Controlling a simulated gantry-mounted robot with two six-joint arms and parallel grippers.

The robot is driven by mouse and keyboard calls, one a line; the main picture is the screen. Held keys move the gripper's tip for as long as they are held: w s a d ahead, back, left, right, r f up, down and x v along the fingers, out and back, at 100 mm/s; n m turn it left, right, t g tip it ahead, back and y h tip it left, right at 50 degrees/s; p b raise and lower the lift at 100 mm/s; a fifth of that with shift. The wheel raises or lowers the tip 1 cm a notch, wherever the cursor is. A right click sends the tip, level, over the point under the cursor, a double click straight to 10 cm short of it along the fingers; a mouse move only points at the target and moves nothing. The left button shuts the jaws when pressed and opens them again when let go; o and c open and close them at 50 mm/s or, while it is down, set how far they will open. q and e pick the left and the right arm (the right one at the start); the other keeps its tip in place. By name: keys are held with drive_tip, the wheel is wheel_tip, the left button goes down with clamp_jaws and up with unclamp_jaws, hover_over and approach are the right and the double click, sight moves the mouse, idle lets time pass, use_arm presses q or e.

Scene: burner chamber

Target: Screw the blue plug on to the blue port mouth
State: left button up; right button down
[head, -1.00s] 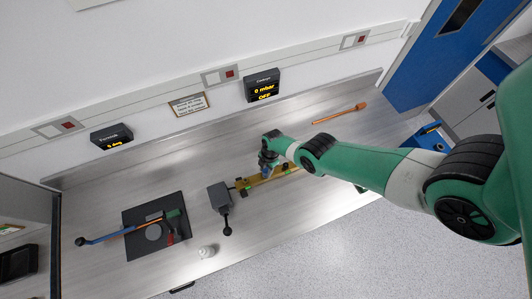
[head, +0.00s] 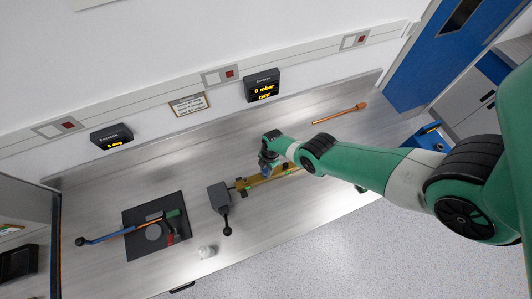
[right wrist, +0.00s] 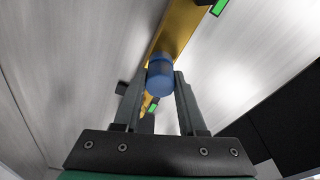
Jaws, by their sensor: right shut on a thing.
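The blue plug (right wrist: 160,78) shows between the two fingers of my right gripper (right wrist: 161,92) in the right wrist view. The gripper is shut on it. Behind the plug runs a brass-coloured bar (right wrist: 178,28) with green marks, part of the burner chamber. In the head view my right gripper (head: 267,166) is over this brass bar (head: 253,181). The plug covers the area behind it, so I cannot make out the blue port mouth or whether the plug touches it. My left gripper is not in view.
A grey block with a black-knobbed lever (head: 219,197) stands left of the bar. A black plate (head: 140,247) with tools on it lies further left. An orange tool (head: 340,113) lies at the back right.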

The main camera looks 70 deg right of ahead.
drive_tip(key=shift+f, duration=0.1)
drive_tip(key=m+p, duration=0.1)
drive_tip(key=m, duration=0.2)
drive_tip(key=shift+s+m+t, duration=0.1)
drive_tip(key=shift+m+t, duration=0.2)
drive_tip(key=shift+m, duration=0.1)
drive_tip(key=c, duration=0.8)
unclamp_jaws()
drive_tip(key=shift+m, duration=0.4)
drive_tip(key=shift+c, duration=0.2)
drive_tip(key=o, duration=0.4)
drive_tip(key=shift+o, duration=0.2)
